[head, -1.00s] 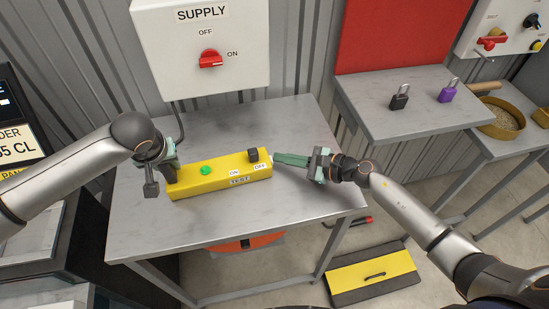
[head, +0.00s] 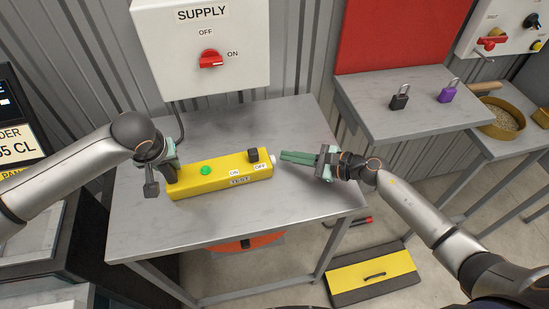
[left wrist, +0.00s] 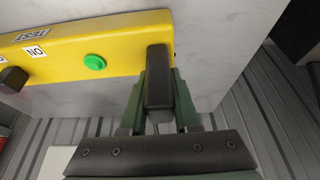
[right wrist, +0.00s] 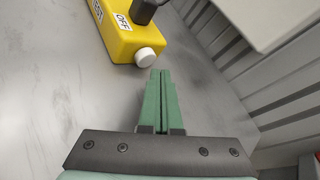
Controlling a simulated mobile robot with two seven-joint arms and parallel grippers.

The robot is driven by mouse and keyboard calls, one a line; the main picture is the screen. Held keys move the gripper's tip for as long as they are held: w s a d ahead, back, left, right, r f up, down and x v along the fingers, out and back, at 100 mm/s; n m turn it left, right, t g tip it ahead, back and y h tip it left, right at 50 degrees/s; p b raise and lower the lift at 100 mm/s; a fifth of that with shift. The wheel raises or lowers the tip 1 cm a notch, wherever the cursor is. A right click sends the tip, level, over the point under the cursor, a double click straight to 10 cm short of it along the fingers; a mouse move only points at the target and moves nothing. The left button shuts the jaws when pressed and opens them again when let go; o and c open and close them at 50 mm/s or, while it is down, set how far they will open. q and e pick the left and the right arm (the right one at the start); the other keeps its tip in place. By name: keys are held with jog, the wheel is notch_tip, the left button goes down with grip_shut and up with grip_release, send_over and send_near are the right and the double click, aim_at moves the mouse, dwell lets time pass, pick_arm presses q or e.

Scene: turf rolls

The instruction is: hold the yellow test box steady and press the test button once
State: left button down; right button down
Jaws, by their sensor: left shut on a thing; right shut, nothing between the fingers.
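The yellow test box (head: 225,178) lies on the grey table, with a TEST label on its front. On top are a green lamp (head: 205,170) and a black knob (head: 252,155) beside the ON and OFF labels. A white button (right wrist: 146,57) sticks out of its right end. My left gripper (head: 171,174) is shut on the black handle (left wrist: 158,85) at the box's left end; the handle stands between its fingers. My right gripper (head: 282,157) is shut and empty, its fingertips pointing at the white button with a small gap between.
The grey table (head: 240,222) is bare around the box. The SUPPLY panel (head: 205,80) with a red switch (head: 210,59) pointing to ON is behind. A side table (head: 420,118) at right holds a black padlock (head: 399,97) and a purple padlock (head: 447,92).

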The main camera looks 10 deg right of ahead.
pick_arm(q)
jog(key=shift+s+f, duration=0.2)
jog(key=shift+f, duration=0.15)
pick_arm(e)
jog(key=shift+d, duration=0.1)
jog(key=shift+w+d, duration=0.15)
jog(key=shift+d, duration=2.25)
pick_arm(q)
jog(key=c, duration=1.1)
grip_release()
jog(key=o, duration=0.5)
jog(key=shift+w+r, duration=0.15)
jog(key=shift+w, duration=0.05)
jog(key=shift+o, duration=0.2)
jog(key=shift+r, duration=0.15)
